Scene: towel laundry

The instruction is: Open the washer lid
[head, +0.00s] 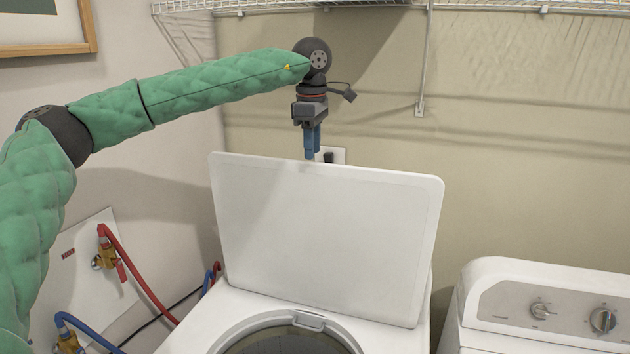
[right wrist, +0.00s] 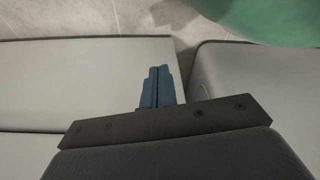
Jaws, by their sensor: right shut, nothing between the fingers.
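The washer lid (head: 325,235) stands raised, close to upright, at the back of the white washer in the head view. The washer's round drum opening (head: 290,343) is uncovered in front of it. My left gripper (head: 311,157) points down at the lid's top edge, near or just behind it; I cannot tell whether it touches. The left fingers look close together, but their gap does not show clearly. My right gripper (right wrist: 157,72) shows in the right wrist view with its blue fingers together and nothing between them, above pale machine surfaces.
A second white machine with a knob panel (head: 545,305) stands at the right. A wire shelf (head: 330,5) runs along the wall above. A red hose (head: 140,272) and a blue hose (head: 85,327) come from wall valves at the left.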

